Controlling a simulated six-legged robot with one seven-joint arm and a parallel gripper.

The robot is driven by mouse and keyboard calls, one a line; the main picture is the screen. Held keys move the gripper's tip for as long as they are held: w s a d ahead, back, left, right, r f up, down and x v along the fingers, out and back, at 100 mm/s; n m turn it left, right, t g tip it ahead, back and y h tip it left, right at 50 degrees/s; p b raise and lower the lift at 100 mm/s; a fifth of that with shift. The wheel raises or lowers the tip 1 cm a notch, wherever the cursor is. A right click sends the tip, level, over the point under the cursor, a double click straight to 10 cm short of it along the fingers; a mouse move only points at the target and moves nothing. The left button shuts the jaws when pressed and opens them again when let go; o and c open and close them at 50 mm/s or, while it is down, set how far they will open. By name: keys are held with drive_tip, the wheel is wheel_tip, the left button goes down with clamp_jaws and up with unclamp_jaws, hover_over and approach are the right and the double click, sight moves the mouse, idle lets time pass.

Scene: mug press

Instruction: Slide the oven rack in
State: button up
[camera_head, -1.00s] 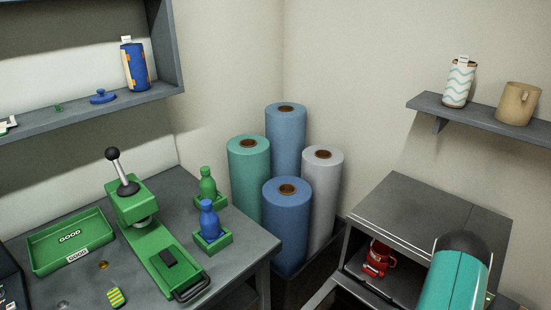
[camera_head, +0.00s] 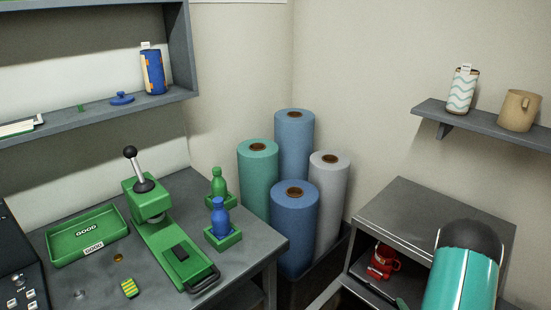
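The oven (camera_head: 425,217) is a grey metal box at the lower right with its front open. A red mug (camera_head: 383,261) sits inside on the dark oven rack (camera_head: 368,288), near the opening. A teal and black part of my arm covers the right side of the oven and part of its opening. My gripper is not visible; it is hidden behind the arm or below the picture edge. How far the rack sticks out cannot be told, as its front is cut off.
Rolls (camera_head: 295,215) stand in a dark bin left of the oven. A grey table (camera_head: 265,250) holds a green press (camera_head: 160,225), a green tray (camera_head: 88,236) and bottles (camera_head: 220,218). A wall shelf (camera_head: 480,122) hangs above the oven with a tan mug (camera_head: 519,111).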

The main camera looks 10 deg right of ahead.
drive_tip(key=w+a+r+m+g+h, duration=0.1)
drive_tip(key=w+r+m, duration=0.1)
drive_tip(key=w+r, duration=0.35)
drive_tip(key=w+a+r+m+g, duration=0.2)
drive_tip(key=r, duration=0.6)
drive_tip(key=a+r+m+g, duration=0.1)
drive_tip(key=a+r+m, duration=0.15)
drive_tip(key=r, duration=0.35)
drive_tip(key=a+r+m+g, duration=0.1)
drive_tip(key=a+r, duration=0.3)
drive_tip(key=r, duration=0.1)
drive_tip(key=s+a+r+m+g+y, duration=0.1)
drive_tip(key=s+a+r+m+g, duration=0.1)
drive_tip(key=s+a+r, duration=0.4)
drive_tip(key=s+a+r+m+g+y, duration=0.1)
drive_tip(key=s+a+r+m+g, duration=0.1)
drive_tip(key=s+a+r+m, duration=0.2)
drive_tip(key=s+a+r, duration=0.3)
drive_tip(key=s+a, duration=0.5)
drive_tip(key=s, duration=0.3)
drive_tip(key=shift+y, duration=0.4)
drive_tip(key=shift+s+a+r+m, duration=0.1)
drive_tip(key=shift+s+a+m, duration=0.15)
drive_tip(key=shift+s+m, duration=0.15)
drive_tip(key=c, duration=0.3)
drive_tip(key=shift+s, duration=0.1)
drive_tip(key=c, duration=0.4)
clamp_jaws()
